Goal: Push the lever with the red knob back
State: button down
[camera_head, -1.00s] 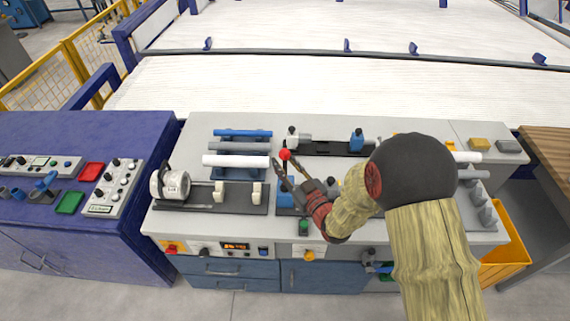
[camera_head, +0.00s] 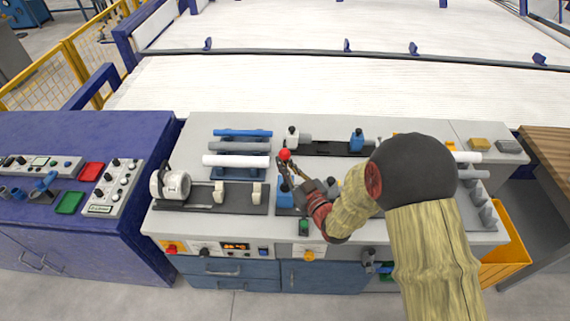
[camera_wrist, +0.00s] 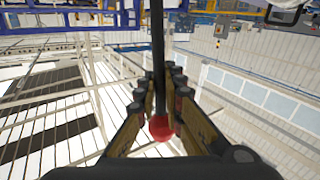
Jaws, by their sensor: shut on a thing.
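The red knob (camera_head: 285,154) tops a lever near the middle of the grey bench. In the wrist view the knob (camera_wrist: 161,127) sits between the fingers, with the dark lever rod (camera_wrist: 158,50) running up the picture from it. My gripper (camera_head: 284,161) is shut on the lever at or just by the knob; it also shows in the wrist view (camera_wrist: 160,88), with one finger on each side of the rod. The lever's base is largely hidden by my gripper in the head view.
Several pipes (camera_head: 237,161) lie on a rack left of the lever. A clamp fixture (camera_head: 172,185) stands further left. A blue block (camera_head: 357,140) stands on a dark rail to the right. A purple console (camera_head: 60,230) is at far left, and an orange bin (camera_head: 503,262) is at right.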

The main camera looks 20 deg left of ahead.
jog(key=shift+w, duration=0.1)
jog(key=shift+w+a+r, duration=0.1)
jog(key=shift+w+r, duration=0.1)
jog(key=shift+w, duration=0.05)
jog(key=w+a+m+g+h+p, duration=0.2)
jog(key=w+g+p, duration=0.1)
jog(key=w+p, duration=0.3)
jog(key=shift+w+f+h, duration=0.25)
jog(key=shift+w+h, duration=0.05)
jog(key=shift+w, duration=0.75)
jog(key=c, duration=2)
grip_release()
jog(key=shift+w+f, duration=0.1)
jog(key=shift+w, duration=0.05)
jog(key=shift+c, duration=0.2)
jog(key=shift+o, duration=0.7)
jog(key=shift+d, duration=0.1)
